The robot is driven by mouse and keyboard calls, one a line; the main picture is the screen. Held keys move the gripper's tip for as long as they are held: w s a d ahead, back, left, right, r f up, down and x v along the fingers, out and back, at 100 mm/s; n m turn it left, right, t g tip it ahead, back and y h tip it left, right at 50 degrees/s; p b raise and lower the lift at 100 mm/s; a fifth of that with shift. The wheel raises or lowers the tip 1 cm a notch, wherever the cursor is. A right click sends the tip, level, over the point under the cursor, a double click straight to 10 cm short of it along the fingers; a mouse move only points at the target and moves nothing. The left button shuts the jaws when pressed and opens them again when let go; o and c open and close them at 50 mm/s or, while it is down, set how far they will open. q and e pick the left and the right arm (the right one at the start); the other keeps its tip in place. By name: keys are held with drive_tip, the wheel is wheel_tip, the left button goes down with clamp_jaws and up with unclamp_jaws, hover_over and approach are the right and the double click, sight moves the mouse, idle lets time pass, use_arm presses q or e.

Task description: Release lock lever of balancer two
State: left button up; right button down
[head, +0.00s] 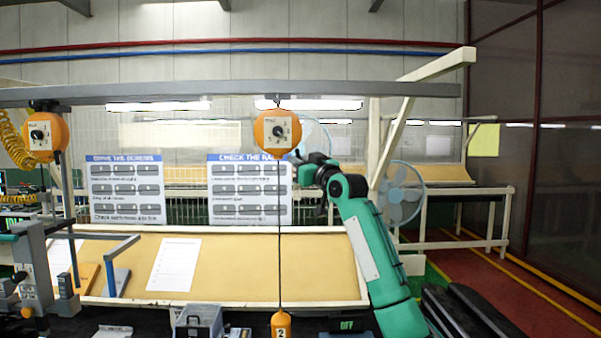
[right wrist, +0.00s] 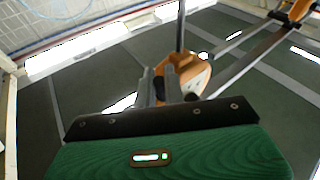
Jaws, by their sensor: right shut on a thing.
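Balancer two (head: 277,132) is an orange housing with a dial plate, hung under the overhead rail. Its cable runs down to an orange block (head: 281,324) marked 2. My green right arm reaches up to it, with the right gripper (head: 299,160) just below and right of the housing. In the right wrist view the balancer (right wrist: 200,72) is close ahead, and my right gripper (right wrist: 172,88) is shut at its underside on a small dark part, the lock lever, mostly hidden between the fingers. My left gripper is not seen.
Another orange balancer (head: 45,135) with a yellow coiled hose hangs at the left. The grey rail (head: 180,93) runs overhead. Two sign boards (head: 126,190) stand behind a slanted tan worktable (head: 310,268). A blue fan (head: 400,193) is right of my arm. Red floor is open at far right.

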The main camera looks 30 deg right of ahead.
drive_tip(key=shift+m, duration=0.3)
drive_tip(key=c, duration=1.5)
unclamp_jaws()
drive_tip(key=shift+s+f, duration=0.15)
drive_tip(key=shift+s, duration=0.05)
drive_tip(key=a+b+v, duration=0.1)
drive_tip(key=b+v, duration=0.6)
drive_tip(key=v, duration=0.6)
drive_tip(key=shift+s+d+b, duration=0.2)
drive_tip(key=shift+d+b, duration=0.15)
drive_tip(key=shift+d, duration=0.15)
drive_tip(key=shift+f, duration=0.1)
